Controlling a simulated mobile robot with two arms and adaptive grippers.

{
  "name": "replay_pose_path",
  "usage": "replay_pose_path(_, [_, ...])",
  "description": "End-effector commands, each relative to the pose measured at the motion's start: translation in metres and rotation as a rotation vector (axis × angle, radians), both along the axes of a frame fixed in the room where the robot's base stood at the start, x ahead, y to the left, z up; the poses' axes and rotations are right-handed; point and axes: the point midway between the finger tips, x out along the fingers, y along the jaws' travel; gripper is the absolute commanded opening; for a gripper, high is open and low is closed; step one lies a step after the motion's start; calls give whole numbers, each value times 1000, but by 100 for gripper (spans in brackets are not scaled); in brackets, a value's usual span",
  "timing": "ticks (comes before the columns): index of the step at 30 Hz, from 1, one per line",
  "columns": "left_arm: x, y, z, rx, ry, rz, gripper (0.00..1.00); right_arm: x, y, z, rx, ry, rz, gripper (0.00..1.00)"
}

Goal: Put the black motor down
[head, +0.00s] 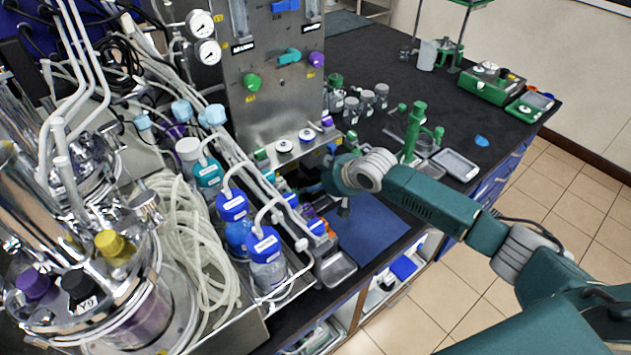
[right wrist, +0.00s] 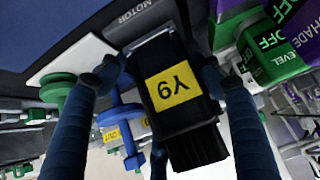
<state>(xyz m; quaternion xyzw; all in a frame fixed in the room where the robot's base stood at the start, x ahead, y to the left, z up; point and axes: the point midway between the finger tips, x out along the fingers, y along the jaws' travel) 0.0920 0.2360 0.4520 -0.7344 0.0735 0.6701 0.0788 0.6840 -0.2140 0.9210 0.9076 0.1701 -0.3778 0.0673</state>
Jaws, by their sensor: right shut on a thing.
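The black motor (right wrist: 180,108), a dark block with a yellow label, fills the middle of the right wrist view. My right gripper (right wrist: 162,68) is shut on it, with one dark blue finger on each side. In the head view my right gripper (head: 333,184) is low in front of the steel panel, near the blue mat (head: 374,236). The motor is mostly hidden there. I cannot tell whether it touches a surface. A grey plate lettered MOTOR (right wrist: 140,14) shows just beyond the motor in the right wrist view. My left gripper is not in view.
Blue-capped bottles (head: 267,262) and tubing stand left of the gripper. A small metal tray (head: 337,269) lies at the bench's front edge. A green stand (head: 411,135) and a grey tray (head: 456,164) are behind my right arm. The blue mat's visible part is clear.

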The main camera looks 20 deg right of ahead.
Motion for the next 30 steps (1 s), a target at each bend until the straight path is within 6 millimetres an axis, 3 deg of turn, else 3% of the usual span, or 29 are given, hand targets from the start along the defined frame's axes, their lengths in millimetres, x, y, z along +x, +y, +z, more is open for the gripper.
replay_pose_path(14, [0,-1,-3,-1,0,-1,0,1,1,-9,3,-2,-1,8])
replay_pose_path(15, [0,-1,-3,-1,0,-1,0,-2,0,-15,-1,8,-1,67])
replay_pose_path(16, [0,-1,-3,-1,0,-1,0,-3,0,-15,-1,9,-1,73])
replay_pose_path(30, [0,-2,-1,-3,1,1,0,-2,1,-6,1,5,1,73])
